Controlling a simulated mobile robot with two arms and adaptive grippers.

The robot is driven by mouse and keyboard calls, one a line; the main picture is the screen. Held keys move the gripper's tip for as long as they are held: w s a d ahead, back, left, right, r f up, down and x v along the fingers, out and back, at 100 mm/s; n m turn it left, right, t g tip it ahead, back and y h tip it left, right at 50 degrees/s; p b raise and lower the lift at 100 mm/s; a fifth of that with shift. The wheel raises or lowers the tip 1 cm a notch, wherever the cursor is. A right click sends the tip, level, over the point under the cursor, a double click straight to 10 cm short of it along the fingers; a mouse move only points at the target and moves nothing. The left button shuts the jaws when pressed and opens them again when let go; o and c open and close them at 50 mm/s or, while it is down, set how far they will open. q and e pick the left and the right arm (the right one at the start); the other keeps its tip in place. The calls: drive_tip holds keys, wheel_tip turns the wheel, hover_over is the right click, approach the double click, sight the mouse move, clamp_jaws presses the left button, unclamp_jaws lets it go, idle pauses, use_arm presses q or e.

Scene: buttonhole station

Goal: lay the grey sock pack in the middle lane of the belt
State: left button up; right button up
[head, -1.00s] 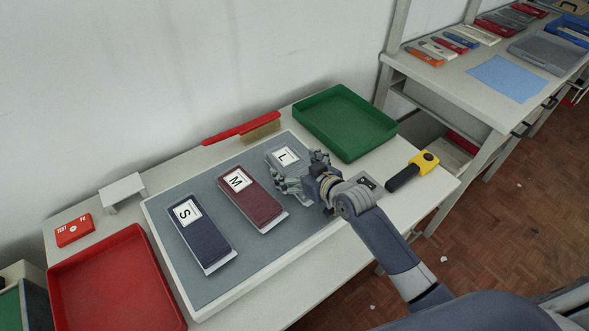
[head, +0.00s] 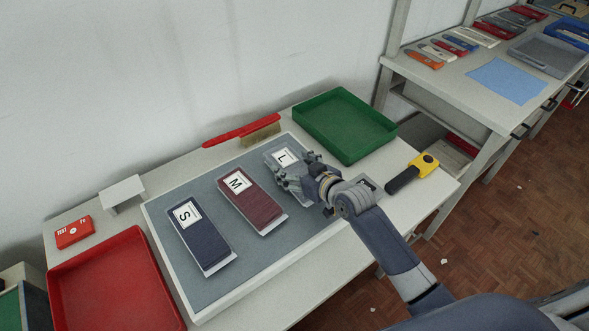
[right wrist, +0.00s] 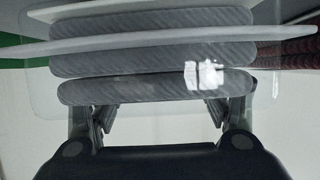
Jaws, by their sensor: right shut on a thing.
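The grey sock pack (head: 272,165) with a white L label is at the right end of the row on the grey belt (head: 215,270). My right gripper (head: 296,177) is shut on it and hides most of it in the head view. In the right wrist view the grey ribbed pack (right wrist: 155,87) lies across the fingers (right wrist: 158,115). I cannot tell whether it is clear of the belt. A maroon pack (head: 257,206) labelled M lies in the middle of the belt, left of the grey one. A dark blue pack (head: 206,240) labelled S lies further left. My left gripper is not in view.
A green tray (head: 385,123) stands right behind the belt, a red tray (head: 150,270) at its left. A red-handled brush (head: 225,136) lies behind it. A yellow and black tool (head: 423,163) lies to the right. Bare belt shows between the packs.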

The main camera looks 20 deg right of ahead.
wheel_tip(320, 180, up, 10)
wheel_tip(320, 180, up, 10)
drive_tip(key=m+h, duration=0.1)
hover_over(294, 168)
drive_tip(key=s, duration=0.3)
drive_tip(key=s+d+r+m+t+h, duration=0.1)
drive_tip(key=s+d+r+m+h, duration=0.1)
drive_tip(key=s+r, duration=0.4)
drive_tip(key=shift+s+d+r+m+h, duration=0.2)
drive_tip(key=shift+d+r+m+h, duration=0.2)
drive_tip(key=shift+r+h, duration=0.35)
